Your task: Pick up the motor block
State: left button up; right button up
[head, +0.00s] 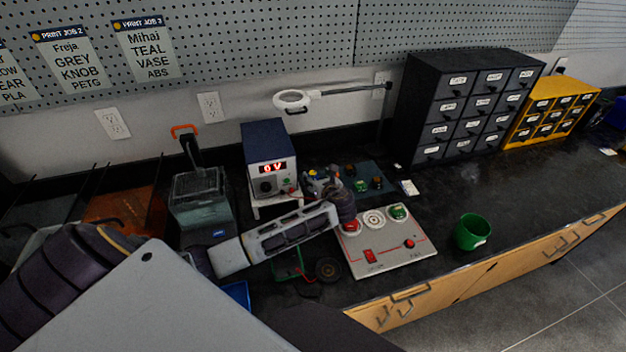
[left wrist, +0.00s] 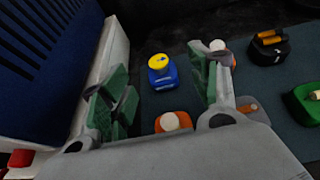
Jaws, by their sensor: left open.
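The blocks lie on a dark blue-grey mat (head: 372,168) on the bench. In the left wrist view a blue block (left wrist: 163,78) with a yellow disc bearing a dark mark stands between and beyond my fingers; I take it to be the motor block, but no label confirms it. My left gripper (left wrist: 160,95) is open, with green pads on either side of the block, apparently not touching it. In the head view the left gripper (head: 323,183) is over the mat's left part and partly hides the blocks there. My right gripper is not in view.
An orange block (left wrist: 172,122) with a white knob sits close in front of the blue one. A green block (left wrist: 306,101) and a black block (left wrist: 268,45) lie to the right. A power supply (head: 268,155) stands left; a switch panel (head: 385,250) lies in front.

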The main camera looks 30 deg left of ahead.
aim_at(313, 174)
pick_arm(q)
jog(key=x, duration=0.2)
jog(key=shift+w+a+f, duration=0.15)
jog(key=shift+a, duration=0.2)
jog(key=shift+w+a+f, duration=0.15)
jog(key=shift+w+a, duration=0.05)
jog(key=c, duration=1.1)
